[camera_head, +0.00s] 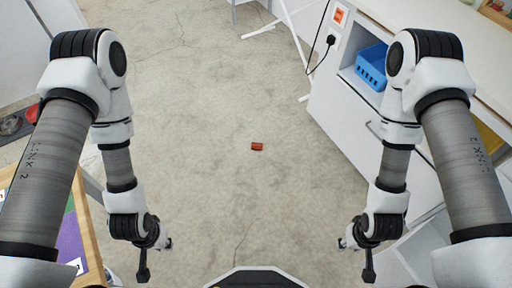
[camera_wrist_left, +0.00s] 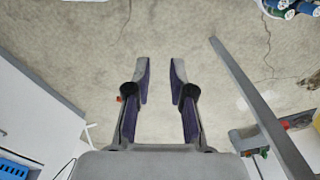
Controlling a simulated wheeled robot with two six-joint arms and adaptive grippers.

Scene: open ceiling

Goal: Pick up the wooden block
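A small reddish-orange block (camera_head: 257,146) lies on the concrete floor ahead of me, near the middle of the head view. A small orange patch (camera_wrist_left: 120,99) beside one finger in the left wrist view may be the same block, mostly hidden. My left gripper (camera_head: 155,260) hangs at lower left, apart from the block; the left wrist view shows its fingers (camera_wrist_left: 160,75) spread with only floor between them. My right gripper (camera_head: 356,260) hangs at lower right, its two fingers apart and nothing seen between them.
A white cabinet (camera_head: 340,100) with a blue basket (camera_head: 371,66) in its opening stands at right. A wood-edged table (camera_head: 88,225) is at lower left. White metal legs (camera_head: 292,25) stand at the back. The floor around the block is clear.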

